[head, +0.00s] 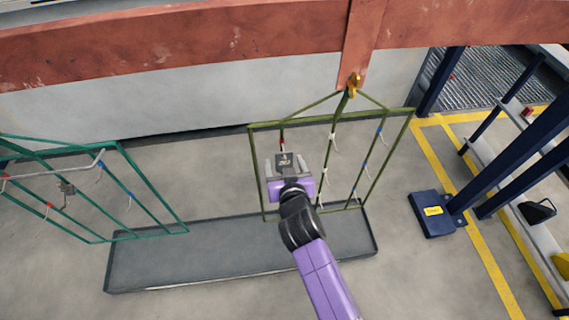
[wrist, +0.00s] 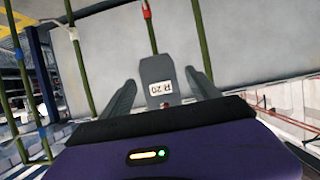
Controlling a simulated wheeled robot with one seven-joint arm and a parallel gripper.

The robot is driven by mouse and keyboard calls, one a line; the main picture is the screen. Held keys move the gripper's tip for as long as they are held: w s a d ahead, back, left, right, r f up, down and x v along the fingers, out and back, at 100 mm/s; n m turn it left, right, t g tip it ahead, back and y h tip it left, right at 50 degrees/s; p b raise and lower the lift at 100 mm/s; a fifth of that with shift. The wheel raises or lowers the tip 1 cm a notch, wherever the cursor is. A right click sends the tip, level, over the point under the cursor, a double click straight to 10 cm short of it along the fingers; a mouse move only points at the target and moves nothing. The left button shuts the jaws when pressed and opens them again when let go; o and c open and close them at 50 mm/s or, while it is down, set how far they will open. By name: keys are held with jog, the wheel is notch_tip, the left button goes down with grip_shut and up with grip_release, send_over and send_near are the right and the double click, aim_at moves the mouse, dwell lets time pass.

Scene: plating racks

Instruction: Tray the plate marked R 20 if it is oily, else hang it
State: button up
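The dark grey plate (wrist: 157,72) carries a white label reading R 20 in the wrist view. In the head view the plate (head: 284,160) shows just below a red-banded hook (head: 283,144) on the olive-green rack (head: 258,170). It seems to hang there, but its contact with the hook is not clear. My gripper (wrist: 160,80) is open, with one finger on each side of the plate and visible gaps. My gripper also shows in the head view (head: 290,170). The plate's face looks matte; I cannot tell whether it is oily.
A long grey tray (head: 205,283) lies on the floor below the racks. The olive rack has several other hooks. Blue posts and a blue base (head: 432,222) stand at right.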

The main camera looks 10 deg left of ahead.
jog(key=s+d+r+n+t+y+p, duration=0.1)
jog(key=s+d+r+t+y, duration=0.15)
jog(key=s+r, duration=0.75)
jog(key=s+d+r+m+h+p, duration=0.1)
jog(key=s+d+r+h, duration=0.1)
jog(key=s+d, duration=0.5)
jog(key=s+d+r+m+h+p, duration=0.1)
jog(key=s+d+r+h, duration=0.1)
jog(key=s+d, duration=0.6)
jog(key=s+d+r+m+h+p, duration=0.1)
jog(key=s+d, duration=0.7)
jog(key=s, duration=1)
notch_tip(320, 180, up, 3)
jog(key=shift+s+d+f+m+g+h, duration=0.1)
jog(key=shift+s+d+m+g+h, duration=0.2)
jog(key=shift+m+h, duration=0.35)
jog(key=shift+c, duration=0.4)
